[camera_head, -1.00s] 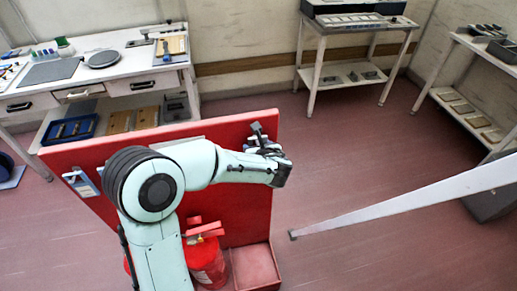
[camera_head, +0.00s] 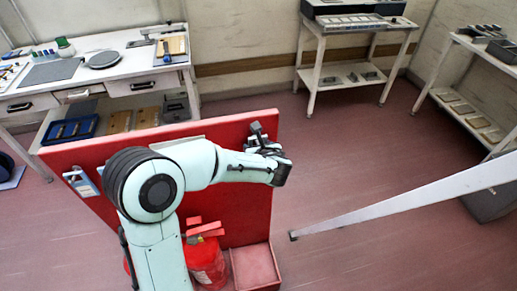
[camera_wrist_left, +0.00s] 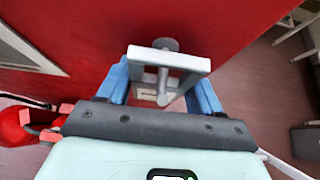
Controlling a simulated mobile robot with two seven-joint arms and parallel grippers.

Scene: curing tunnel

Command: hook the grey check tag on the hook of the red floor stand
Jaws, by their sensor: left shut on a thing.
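The red floor stand (camera_head: 95,155) is an upright red panel in front of me. My left gripper (camera_head: 268,150) is at its right part, near the top edge. In the left wrist view, my left gripper (camera_wrist_left: 160,92) has its blue fingers shut on the grey check tag (camera_wrist_left: 185,61), a rectangular frame with an opening. A grey hook (camera_wrist_left: 163,82) with a round disc shows at the tag, its rod visible within the tag's opening. I cannot tell whether the tag's weight rests on the hook. My right gripper is not in view.
A red fire extinguisher (camera_head: 205,262) stands low before the panel, beside a red tray-like base (camera_head: 255,268). A white workbench (camera_head: 120,62) is behind left, a small table (camera_head: 345,28) at the back. A pale bar (camera_head: 410,205) slants in from the right.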

